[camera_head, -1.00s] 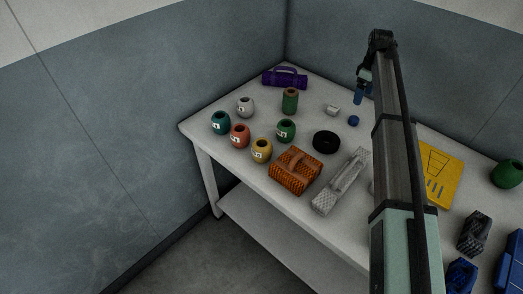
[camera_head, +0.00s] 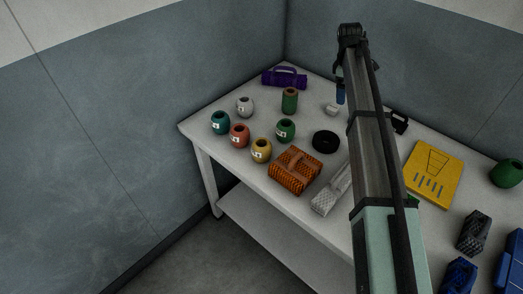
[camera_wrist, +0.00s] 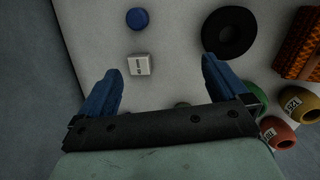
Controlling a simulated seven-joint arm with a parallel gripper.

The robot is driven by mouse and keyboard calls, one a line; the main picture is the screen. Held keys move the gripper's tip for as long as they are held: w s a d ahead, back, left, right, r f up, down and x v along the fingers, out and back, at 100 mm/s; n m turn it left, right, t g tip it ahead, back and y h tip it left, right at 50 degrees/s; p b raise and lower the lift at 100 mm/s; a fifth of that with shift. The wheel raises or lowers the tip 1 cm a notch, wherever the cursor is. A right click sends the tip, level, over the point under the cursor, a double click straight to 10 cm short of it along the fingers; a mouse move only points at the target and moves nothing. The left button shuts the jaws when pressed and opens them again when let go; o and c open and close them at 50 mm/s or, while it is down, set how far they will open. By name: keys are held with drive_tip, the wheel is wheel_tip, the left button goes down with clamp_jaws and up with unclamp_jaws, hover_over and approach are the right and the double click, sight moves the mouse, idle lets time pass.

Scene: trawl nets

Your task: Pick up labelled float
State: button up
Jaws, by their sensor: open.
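Several round floats with white labels stand on the table's left part: teal (camera_head: 220,123), white (camera_head: 245,107), red-orange (camera_head: 239,135), yellow (camera_head: 261,150) and green (camera_head: 285,131). In the wrist view, the yellow float (camera_wrist: 292,106) and red-orange float (camera_wrist: 277,134) show at right; the green one (camera_wrist: 259,93) is partly behind a finger. My gripper (camera_head: 340,97) is above the table's back, right of the floats. Its blue fingers (camera_wrist: 161,68) are apart and empty. A small white labelled block (camera_wrist: 139,65) shows between them, below.
A black ring (camera_head: 325,142), orange basket (camera_head: 295,171), green-brown cylinder (camera_head: 290,101) and purple roll (camera_head: 284,78) stand near the floats. A blue disc (camera_wrist: 137,18) lies near the block. A yellow board (camera_head: 433,174) lies right of my arm. Walls border the table.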

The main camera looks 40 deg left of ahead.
drive_tip(key=s+a+r+n+t+y, duration=0.1)
drive_tip(key=s+a+n+t, duration=0.4)
drive_tip(key=s, duration=0.9)
drive_tip(key=s+a+n+t+y, duration=0.1)
drive_tip(key=s+n+t+y, duration=0.15)
drive_tip(key=s+n, duration=0.85)
drive_tip(key=s+a+r+n+t+y, duration=0.1)
drive_tip(key=s+a+n+t, duration=0.3)
drive_tip(key=s, duration=1.4)
drive_tip(key=m, duration=0.2)
approach(264, 144)
drive_tip(key=shift+t+h, duration=0.35)
drive_tip(key=shift+h, duration=0.1)
drive_tip(key=w+f, duration=0.1)
drive_tip(key=w, duration=0.1)
drive_tip(key=w+a+f, duration=0.1)
drive_tip(key=shift+w+a+f, duration=0.1)
drive_tip(key=shift+w+f, duration=0.25)
drive_tip(key=shift+r+x, duration=0.15)
drive_tip(key=shift+x, duration=1.2)
drive_tip(key=shift+r+x, duration=0.15)
drive_tip(key=shift+x, duration=1.15)
drive_tip(key=shift+w, duration=0.1)
drive_tip(key=c, duration=1)
